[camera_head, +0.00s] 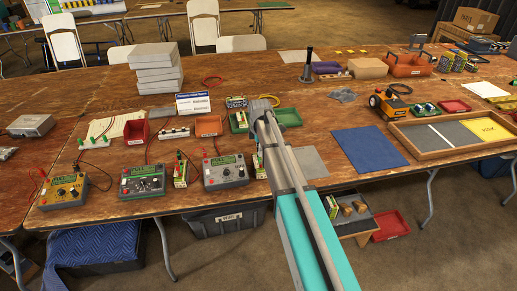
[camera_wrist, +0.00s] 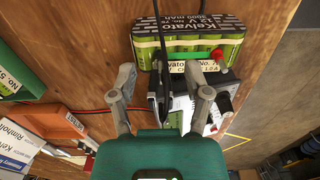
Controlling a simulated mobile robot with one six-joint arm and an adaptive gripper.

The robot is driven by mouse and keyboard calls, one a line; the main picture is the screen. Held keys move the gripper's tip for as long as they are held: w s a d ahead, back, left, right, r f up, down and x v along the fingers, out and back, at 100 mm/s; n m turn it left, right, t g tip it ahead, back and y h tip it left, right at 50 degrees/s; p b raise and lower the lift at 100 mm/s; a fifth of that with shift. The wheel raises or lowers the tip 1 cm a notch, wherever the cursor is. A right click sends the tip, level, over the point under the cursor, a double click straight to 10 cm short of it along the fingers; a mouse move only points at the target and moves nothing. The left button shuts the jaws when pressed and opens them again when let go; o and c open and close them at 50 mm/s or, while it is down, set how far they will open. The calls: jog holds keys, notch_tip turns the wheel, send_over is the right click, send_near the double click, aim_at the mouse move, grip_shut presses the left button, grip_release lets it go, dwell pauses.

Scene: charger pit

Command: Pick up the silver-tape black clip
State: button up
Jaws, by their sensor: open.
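A slim black clip (camera_wrist: 158,88) on a dark cable lies between the fingers in the wrist view, beside the green battery pack (camera_wrist: 190,50). I cannot make out any silver tape on it. My gripper (camera_wrist: 160,82) is open, with one finger to each side of the clip and apart from it. In the head view my arm's end covers this spot, so the clip is not visible there.
An orange bin (camera_wrist: 62,122) is at left. The table's edge runs close by on the right. In the head view, a grey meter (camera_head: 225,171) stands left of my arm and a blue mat (camera_head: 369,149) lies right.

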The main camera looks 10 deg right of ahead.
grip_shut()
jog(key=shift+r, duration=0.1)
dwell(0.4)
notch_tip(320, 180, up, 3)
jog(key=p, duration=0.3)
jog(key=shift+r, duration=0.1)
jog(key=s+r+p, duration=0.9)
jog(key=s+p, duration=0.1)
jog(key=s, duration=0.4)
jog(key=shift+r, duration=0.3)
